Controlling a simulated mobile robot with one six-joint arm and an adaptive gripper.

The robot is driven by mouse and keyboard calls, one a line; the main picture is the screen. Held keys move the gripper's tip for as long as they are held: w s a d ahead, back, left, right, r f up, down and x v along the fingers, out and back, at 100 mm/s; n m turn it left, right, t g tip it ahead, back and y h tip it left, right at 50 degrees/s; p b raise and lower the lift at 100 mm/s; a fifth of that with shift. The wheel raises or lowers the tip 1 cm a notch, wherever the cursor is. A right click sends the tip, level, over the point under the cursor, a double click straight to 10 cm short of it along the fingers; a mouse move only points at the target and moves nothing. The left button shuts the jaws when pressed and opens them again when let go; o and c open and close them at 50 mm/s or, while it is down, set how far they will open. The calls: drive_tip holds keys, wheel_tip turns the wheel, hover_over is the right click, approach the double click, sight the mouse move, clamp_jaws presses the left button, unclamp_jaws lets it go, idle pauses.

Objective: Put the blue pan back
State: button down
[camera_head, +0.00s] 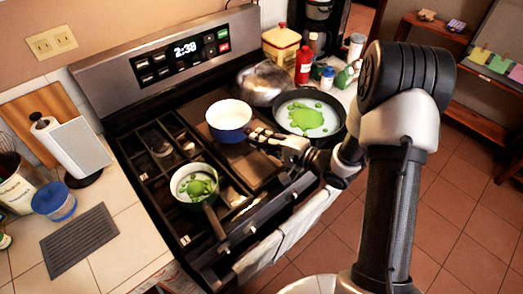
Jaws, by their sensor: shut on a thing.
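The blue pan (229,127) has a white inside and a blue outer wall. It stands upright over the middle of the stove (160,130), between the two green-patterned pans. My gripper (262,137) reaches in from the right at the pan's lower right side. It is shut on the blue pan, and its fingers hide the part that they hold. I cannot tell whether the pan's bottom touches the stove.
A small green-patterned pan (183,185) stands front left on the grates, and a larger one (334,116) at the right. A shiny metal vessel (262,80) is behind. A red bottle (304,66) and several containers crowd the back right. A paper towel roll (72,146) stands left.

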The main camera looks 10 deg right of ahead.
drive_tip(key=shift+f+b, duration=0.65)
drive_tip(key=shift+f, duration=1.3)
drive_tip(key=shift+f, duration=0.15)
drive_tip(key=c, duration=1.6)
unclamp_jaws()
